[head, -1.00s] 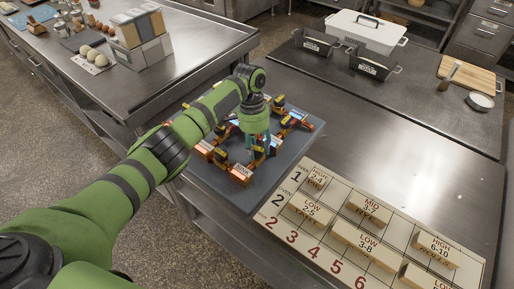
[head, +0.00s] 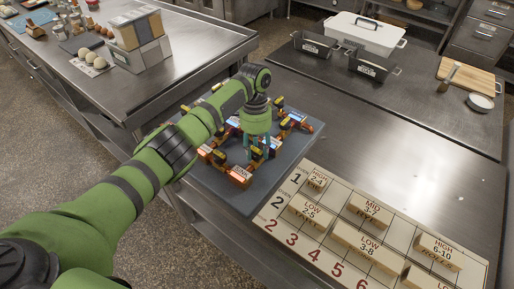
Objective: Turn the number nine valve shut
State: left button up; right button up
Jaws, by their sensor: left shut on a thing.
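The valve assembly (head: 240,174) is a network of copper-coloured pipes with several small dark and yellow valves, lying on a dark grey mat (head: 240,200) on the steel counter. My left arm reaches in from the left, and its green gripper (head: 258,155) points down over the middle of the assembly. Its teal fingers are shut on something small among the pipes. The gripped part is hidden by the fingers, and I cannot read any valve's number at this size. My right gripper is not in view.
A white board (head: 300,245) with numbered rows and labelled wooden blocks lies at the front right. Dark loaf tins (head: 370,66), a white lidded box (head: 352,32) and a cutting board (head: 472,75) stand at the back. Bare steel counter (head: 400,140) lies between.

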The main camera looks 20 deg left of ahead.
pick_arm(q)
jog(key=shift+s+f, duration=0.1)
jog(key=shift+f, duration=0.05)
jog(key=o, duration=1.1)
jog(key=shift+a, duration=0.1)
jog(key=v, duration=1.2)
